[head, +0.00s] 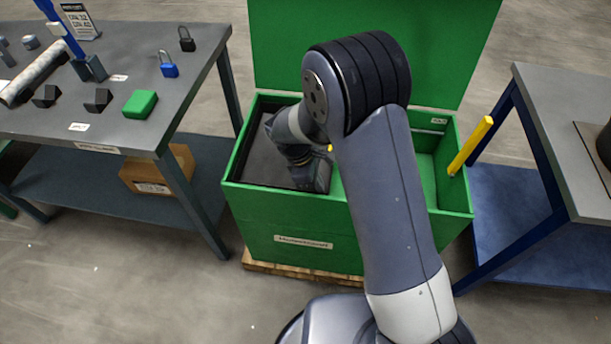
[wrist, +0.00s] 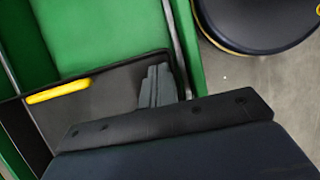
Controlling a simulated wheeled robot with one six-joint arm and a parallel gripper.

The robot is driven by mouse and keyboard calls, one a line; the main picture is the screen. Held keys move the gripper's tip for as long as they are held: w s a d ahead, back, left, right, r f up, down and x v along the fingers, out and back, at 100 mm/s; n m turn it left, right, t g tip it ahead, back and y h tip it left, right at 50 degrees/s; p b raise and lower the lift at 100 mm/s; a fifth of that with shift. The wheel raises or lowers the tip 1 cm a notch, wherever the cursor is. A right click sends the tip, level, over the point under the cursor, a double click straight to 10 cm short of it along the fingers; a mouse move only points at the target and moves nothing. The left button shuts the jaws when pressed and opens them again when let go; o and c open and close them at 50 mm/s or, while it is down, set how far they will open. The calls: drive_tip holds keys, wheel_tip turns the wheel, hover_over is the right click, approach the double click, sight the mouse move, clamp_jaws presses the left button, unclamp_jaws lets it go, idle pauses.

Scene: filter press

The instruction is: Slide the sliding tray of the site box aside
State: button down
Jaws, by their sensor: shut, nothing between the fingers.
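The green site box (head: 300,225) stands open with its lid raised behind it. The black sliding tray (head: 268,160) covers the left part of the box opening. In the wrist view the tray (wrist: 115,85) shows a dark floor, a rim and a yellow handle (wrist: 58,91) on one side. My gripper (wrist: 157,84) is shut and empty, with its grey fingers over the tray near one end wall. I cannot tell if they touch it. In the head view my gripper (head: 318,178) is at the tray's right side, partly hidden by my arm.
The right part of the box is an open green well (head: 428,170). A yellow bar (head: 470,146) leans up at the box's right side. A workbench (head: 110,60) with padlocks stands left, another table (head: 545,120) right. A wooden pallet (head: 290,271) is under the box.

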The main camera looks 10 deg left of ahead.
drive_tip(key=shift+d, duration=0.35)
drive_tip(key=d, duration=2.6)
drive_tip(key=shift+s+p, duration=0.45)
